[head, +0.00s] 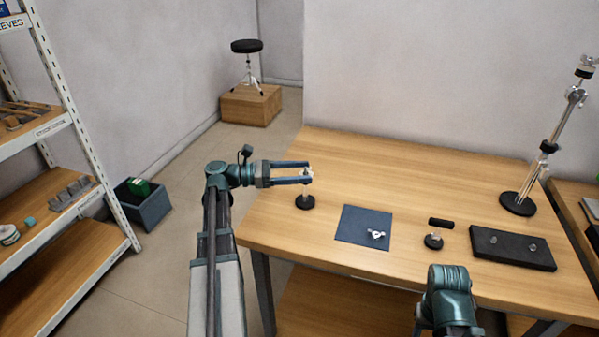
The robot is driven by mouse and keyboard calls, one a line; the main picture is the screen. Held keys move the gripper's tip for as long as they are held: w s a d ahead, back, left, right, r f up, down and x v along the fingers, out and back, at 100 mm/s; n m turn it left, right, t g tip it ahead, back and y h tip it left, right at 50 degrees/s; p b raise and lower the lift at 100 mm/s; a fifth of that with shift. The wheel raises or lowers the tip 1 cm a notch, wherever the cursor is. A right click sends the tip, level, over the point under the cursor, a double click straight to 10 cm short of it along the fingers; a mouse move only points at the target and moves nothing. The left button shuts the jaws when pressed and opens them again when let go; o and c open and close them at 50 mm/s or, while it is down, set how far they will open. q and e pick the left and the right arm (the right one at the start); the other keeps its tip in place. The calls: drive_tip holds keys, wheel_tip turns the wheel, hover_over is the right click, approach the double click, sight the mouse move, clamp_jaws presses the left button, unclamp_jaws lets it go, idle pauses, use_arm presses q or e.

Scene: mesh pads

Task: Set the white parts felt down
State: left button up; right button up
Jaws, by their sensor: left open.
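My left gripper (309,173) is open, its two fingers pointing right at the top of a short upright rod on a round black base (306,202). A small pale piece shows at the rod's top, between or just behind the fingertips; I cannot tell which, or whether they touch it. No flat white felt can be made out. A dark blue square mat (352,223) lies on the table right of the rod, with a small silvery-white wing-shaped part (376,235) on it. Only a teal link of my right arm shows at the bottom; its gripper is out of view.
The wooden table (400,165) has free room along its back. A black cylinder (441,223), a small round black-based part (433,241), a dark tray (490,254) with small parts and a tall stand (519,203) occupy the right side.

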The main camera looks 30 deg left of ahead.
use_arm(q)
drive_tip(key=shift+o, duration=0.2)
drive_tip(key=v, duration=1.3)
drive_tip(key=shift+s+a, duration=0.3)
drive_tip(key=shift+o, duration=0.3)
